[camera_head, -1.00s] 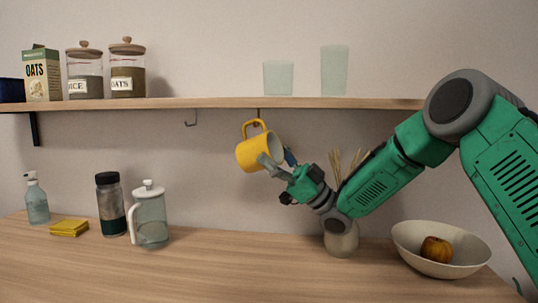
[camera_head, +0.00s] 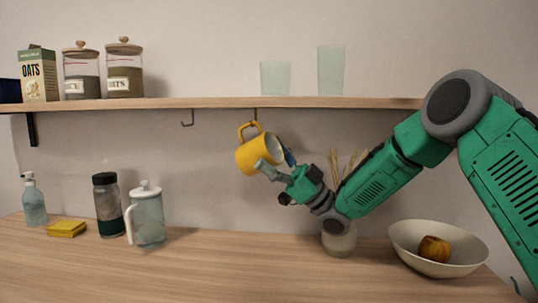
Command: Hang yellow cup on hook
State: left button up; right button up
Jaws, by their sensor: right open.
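The yellow cup (camera_head: 250,157) is in the air just below the wooden shelf, tilted, with its handle up and its mouth facing right. Its handle lies at a hook (camera_head: 256,116) under the shelf; I cannot tell for sure that the hook passes through the handle. My right gripper (camera_head: 277,165) is open at the cup's mouth, with one finger in front of the rim and the other partly hidden at the rim's right side. My left gripper is not in view.
The shelf (camera_head: 350,103) carries two glasses, two jars and an oats carton.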

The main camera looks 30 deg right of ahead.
jog(key=shift+d+f, duration=0.2)
jog(key=shift+f, duration=0.05)
jog(key=s+d, duration=0.6)
jog(key=d, duration=0.4)
jog(key=shift+s+d+f, duration=0.15)
jog(key=shift+s+d, duration=0.05)
jog(key=shift+s, duration=0.2)
